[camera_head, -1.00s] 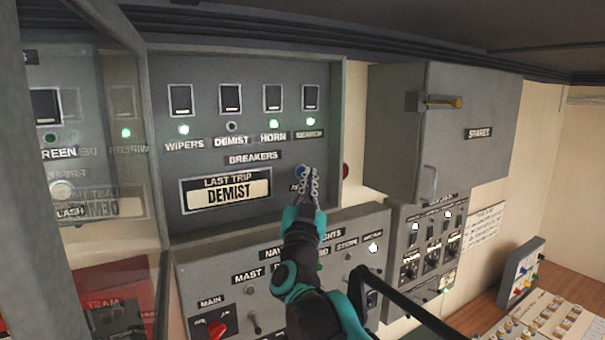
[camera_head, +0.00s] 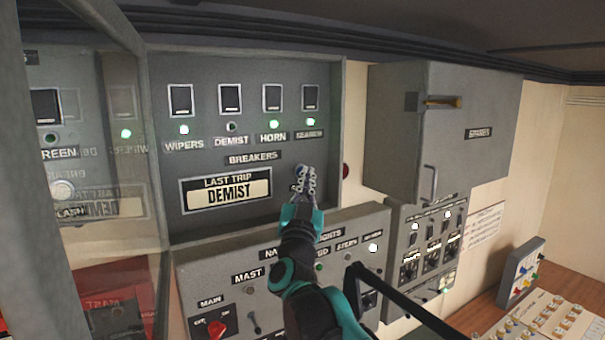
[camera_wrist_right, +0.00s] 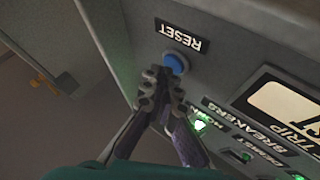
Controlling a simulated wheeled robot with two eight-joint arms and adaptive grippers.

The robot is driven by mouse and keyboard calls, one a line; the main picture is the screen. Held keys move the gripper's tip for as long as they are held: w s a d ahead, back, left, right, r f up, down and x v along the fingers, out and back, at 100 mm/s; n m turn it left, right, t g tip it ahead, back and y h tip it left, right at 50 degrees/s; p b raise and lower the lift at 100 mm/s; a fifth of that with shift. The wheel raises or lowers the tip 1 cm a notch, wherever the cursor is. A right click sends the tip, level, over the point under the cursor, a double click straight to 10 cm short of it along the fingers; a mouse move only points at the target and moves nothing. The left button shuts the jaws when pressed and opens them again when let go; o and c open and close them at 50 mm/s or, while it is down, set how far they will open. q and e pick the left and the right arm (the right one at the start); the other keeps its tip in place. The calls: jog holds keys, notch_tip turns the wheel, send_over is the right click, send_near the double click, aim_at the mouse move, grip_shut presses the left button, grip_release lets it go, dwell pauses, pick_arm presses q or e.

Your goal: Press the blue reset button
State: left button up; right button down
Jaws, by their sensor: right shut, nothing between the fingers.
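The blue reset button (camera_wrist_right: 177,62) shows in the right wrist view as a round blue cap beside the RESET label (camera_wrist_right: 180,37). In the head view it lies on the grey breaker panel (camera_head: 265,190), mostly hidden behind my right fingertips. My right gripper (camera_head: 305,176) is shut and empty, with its tips pointing at the panel. In the right wrist view the gripper tips (camera_wrist_right: 165,78) overlap the button's lower edge. I cannot tell whether they touch it. My left gripper is not in view.
The breaker switches (camera_head: 230,98) sit above; the DEMIST lamp (camera_head: 231,127) is dark, the others green. The LAST TRIP display (camera_head: 228,190) reads DEMIST. An open glass door (camera_head: 105,200) stands at left. A navigation-lights panel (camera_head: 240,258) lies below and a spares cabinet (camera_head: 470,105) at right.

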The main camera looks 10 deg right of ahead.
jog(key=shift+w+a, duration=0.15)
jog(key=shift+w, duration=0.2)
dwell(0.3)
jog(key=shift+s, duration=0.1)
jog(key=shift+s+d, duration=0.35)
jog(key=shift+s, duration=0.4)
jog(key=shift+s+d+p, duration=0.1)
jog(key=shift+s+d, duration=0.2)
jog(key=shift+s, duration=0.45)
jog(key=shift+s+d+p, duration=0.1)
jog(key=shift+s+d, duration=0.25)
jog(key=shift+s, duration=0.4)
jog(key=shift+s+d+p, duration=0.1)
jog(key=shift+s+d, duration=0.2)
jog(key=shift+s, duration=0.45)
